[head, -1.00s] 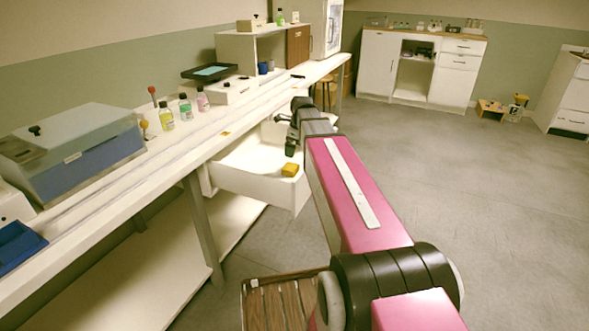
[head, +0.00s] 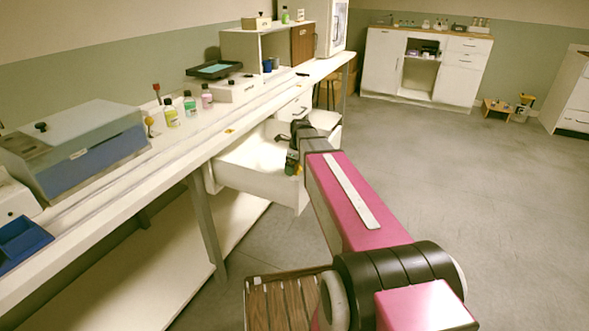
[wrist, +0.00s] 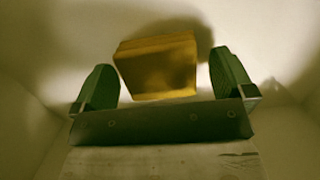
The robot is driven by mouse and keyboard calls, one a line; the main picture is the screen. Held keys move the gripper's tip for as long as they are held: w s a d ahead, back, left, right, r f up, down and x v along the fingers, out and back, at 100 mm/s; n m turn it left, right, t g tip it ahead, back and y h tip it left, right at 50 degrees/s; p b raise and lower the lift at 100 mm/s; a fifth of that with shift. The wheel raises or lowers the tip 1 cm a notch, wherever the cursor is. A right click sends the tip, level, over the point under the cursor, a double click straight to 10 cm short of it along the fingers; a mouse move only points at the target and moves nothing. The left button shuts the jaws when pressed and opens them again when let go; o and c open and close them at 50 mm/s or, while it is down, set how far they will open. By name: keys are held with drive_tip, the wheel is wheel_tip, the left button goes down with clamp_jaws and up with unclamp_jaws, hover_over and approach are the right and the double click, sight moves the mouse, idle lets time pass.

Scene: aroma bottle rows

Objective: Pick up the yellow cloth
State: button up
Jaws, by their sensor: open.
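The yellow cloth (wrist: 158,68) shows in the wrist view as a folded yellow block on the pale floor of a drawer. My gripper (wrist: 165,85) is open, with one green finger to the left of the cloth and one to the right. Both fingers look apart from it. In the head view my gripper (head: 292,162) reaches down into the open white drawer (head: 243,178).
The drawer walls stand close around my gripper. The long white bench (head: 110,208) runs above and to the left, with several small bottles (head: 190,103) and a blue-grey box (head: 85,150). A slatted wooden stool (head: 287,300) stands in front. The floor at right is clear.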

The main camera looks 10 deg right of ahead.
drive_tip(key=shift+f, duration=0.1)
drive_tip(key=c, duration=0.9)
drive_tip(key=shift+r, duration=0.55)
wheel_tip(320, 180, up, 4)
drive_tip(key=shift+s+a+f, duration=0.15)
drive_tip(key=shift+f, duration=0.1)
drive_tip(key=s+a+r, duration=0.2)
drive_tip(key=a, duration=0.1)
drive_tip(key=s+a+r, duration=0.4)
drive_tip(key=s+a, duration=0.1)
drive_tip(key=shift+s+a+r, duration=0.1)
drive_tip(key=shift+a+r, duration=0.15)
drive_tip(key=shift+a, duration=0.1)
drive_tip(key=shift+o, duration=0.3)
